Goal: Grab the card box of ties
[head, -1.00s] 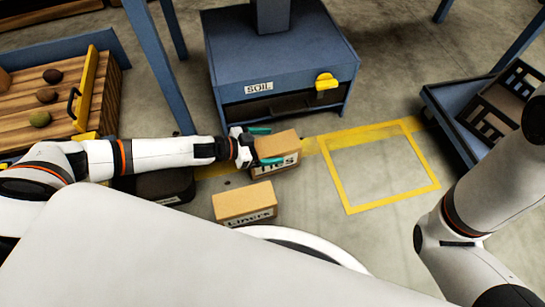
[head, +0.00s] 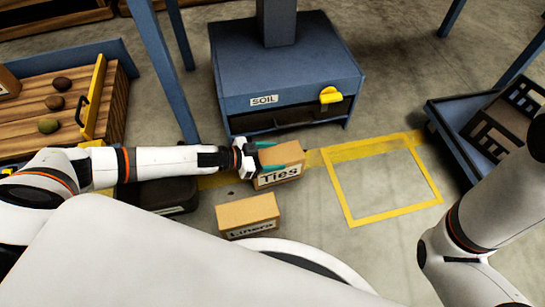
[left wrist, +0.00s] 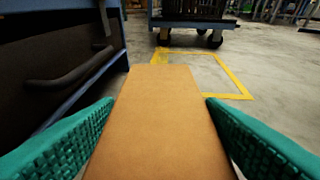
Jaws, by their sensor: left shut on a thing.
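The card box of ties (head: 281,177) is a small brown box with "Ties" printed on its front face, in the middle of the head view. My left gripper (head: 277,158) reaches it from the left and is shut on it, with its teal fingers along the box's sides. In the left wrist view the box (left wrist: 160,110) runs away between the two ribbed teal fingers. My right arm shows at the right edge of the head view, but its gripper is out of the frame.
A second card box, labelled "Liners" (head: 247,214), sits just in front. The blue soil cabinet (head: 285,75) stands behind. A yellow floor square (head: 430,203) to the right is empty. A blue cart (head: 447,133) with dark crates stands at the far right. A wooden bin (head: 116,97) with potatoes is at left.

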